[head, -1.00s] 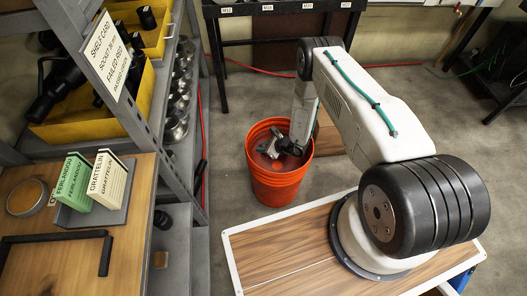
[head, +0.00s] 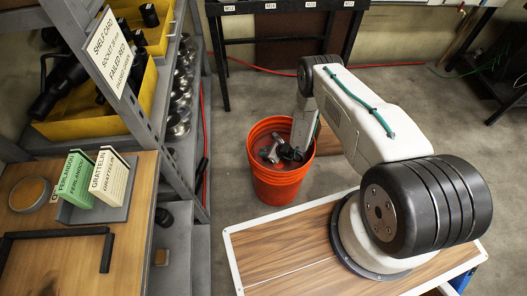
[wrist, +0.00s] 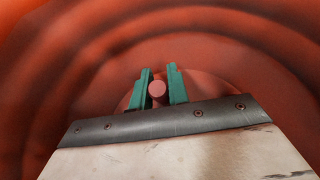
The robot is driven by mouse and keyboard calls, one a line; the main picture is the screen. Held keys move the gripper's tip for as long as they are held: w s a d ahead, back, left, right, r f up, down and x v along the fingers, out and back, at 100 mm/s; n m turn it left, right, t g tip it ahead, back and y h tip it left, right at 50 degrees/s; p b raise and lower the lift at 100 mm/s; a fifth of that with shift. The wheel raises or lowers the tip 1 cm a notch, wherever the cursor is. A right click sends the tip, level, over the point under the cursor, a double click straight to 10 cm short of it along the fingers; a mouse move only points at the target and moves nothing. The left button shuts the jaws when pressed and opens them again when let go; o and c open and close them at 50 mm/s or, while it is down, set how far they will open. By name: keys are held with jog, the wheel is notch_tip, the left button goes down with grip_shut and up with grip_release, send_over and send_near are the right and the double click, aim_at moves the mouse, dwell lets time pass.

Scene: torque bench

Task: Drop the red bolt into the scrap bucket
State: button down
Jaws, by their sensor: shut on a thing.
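The orange-red scrap bucket (head: 278,187) stands upright on the floor beyond the wooden bench top in the head view. My gripper (head: 267,153) reaches down through its open mouth. In the wrist view the bucket's ribbed inner wall (wrist: 60,60) surrounds my gripper (wrist: 160,88). The two green fingers are shut on the red bolt (wrist: 157,89), whose round pinkish-red end shows between them. The rest of the bolt is hidden. The bolt cannot be made out in the head view.
A wood-topped bench (head: 275,250) with a white rim is in front of the bucket. A metal shelf rack (head: 150,125) with yellow bins (head: 95,118) stands on the left. A dark table (head: 285,22) is behind. Grey floor around the bucket is mostly clear.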

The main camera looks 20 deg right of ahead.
jog(key=c, duration=1.3)
grip_release()
jog(key=shift+c, duration=0.2)
